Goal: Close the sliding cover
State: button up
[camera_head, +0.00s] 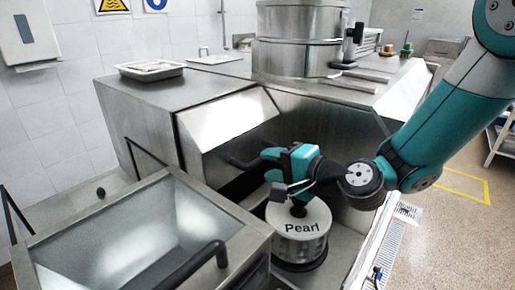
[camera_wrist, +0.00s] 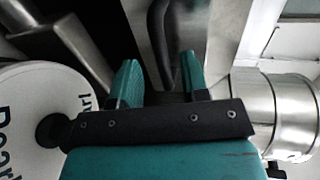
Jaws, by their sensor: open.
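The sliding cover (camera_head: 228,120) looks to be the bright, sloped metal panel on the front of the steel machine; a dark gap shows below it. A black bar handle (camera_head: 243,162) sits at its lower edge, and a curved black handle (camera_wrist: 158,35) shows in the wrist view. My gripper (camera_head: 265,164) has its two teal fingers apart and points left toward this handle. In the wrist view my gripper (camera_wrist: 158,68) is empty, with the handle ahead between the fingertips. I cannot tell whether the fingers touch it.
A white-lidded "Pearl" drum (camera_head: 300,217) stands directly below my gripper; its lid also shows in the wrist view (camera_wrist: 45,120). A glass-topped metal bin (camera_head: 230,208) with a black handle (camera_head: 195,267) is at front left. A steel cylinder (camera_head: 300,40) and a tray (camera_head: 151,70) stand on top.

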aim_at(260, 162)
jog(key=shift+p+x, duration=0.75)
jog(key=shift+x, duration=1.5)
jog(key=shift+c, duration=0.4)
grip_shut()
